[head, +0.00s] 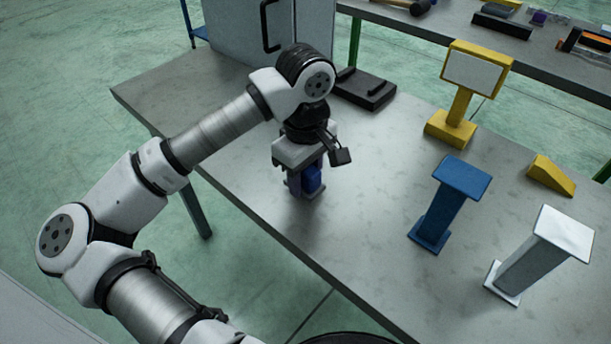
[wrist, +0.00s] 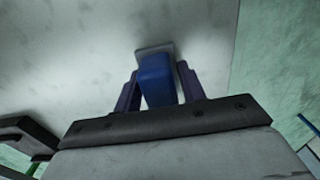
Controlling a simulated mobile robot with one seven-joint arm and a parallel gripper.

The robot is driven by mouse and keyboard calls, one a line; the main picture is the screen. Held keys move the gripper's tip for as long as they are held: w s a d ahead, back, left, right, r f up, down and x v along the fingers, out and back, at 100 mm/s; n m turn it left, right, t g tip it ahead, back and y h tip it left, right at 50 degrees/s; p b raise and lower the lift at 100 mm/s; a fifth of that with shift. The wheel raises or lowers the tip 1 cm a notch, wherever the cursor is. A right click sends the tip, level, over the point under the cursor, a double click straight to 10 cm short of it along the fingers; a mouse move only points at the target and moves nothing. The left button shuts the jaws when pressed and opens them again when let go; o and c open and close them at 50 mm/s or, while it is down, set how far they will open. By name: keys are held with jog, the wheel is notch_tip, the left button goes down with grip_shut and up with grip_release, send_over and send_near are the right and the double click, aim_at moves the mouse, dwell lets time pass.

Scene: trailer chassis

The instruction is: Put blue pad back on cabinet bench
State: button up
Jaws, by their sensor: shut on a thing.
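The blue pad (head: 312,179) is a small dark blue block between the fingers of my gripper (head: 303,186), low over the grey bench (head: 230,125) near its left front part. In the wrist view the blue pad (wrist: 157,79) sits between the two purple-grey fingers of my gripper (wrist: 160,88), which are shut on it. A grey plate-like end shows at the pad's far side. I cannot tell whether the pad touches the bench top. A grey cabinet (head: 235,28) stands at the bench's back edge, behind my gripper.
A blue stand (head: 450,203), a white stand (head: 540,250), a yellow stand (head: 462,95) and a yellow wedge (head: 551,175) are on the right. A black flat device (head: 366,88) lies behind my gripper. The bench between my gripper and the blue stand is clear.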

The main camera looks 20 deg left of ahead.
jog(key=shift+f, duration=0.45)
jog(key=shift+f+b, duration=0.2)
jog(key=shift+b, duration=0.1)
jog(key=o, duration=1)
jog(key=shift+r, duration=0.1)
notch_tip(320, 180, up, 12)
jog(key=shift+r+b, duration=0.1)
jog(key=shift+b, duration=0.25)
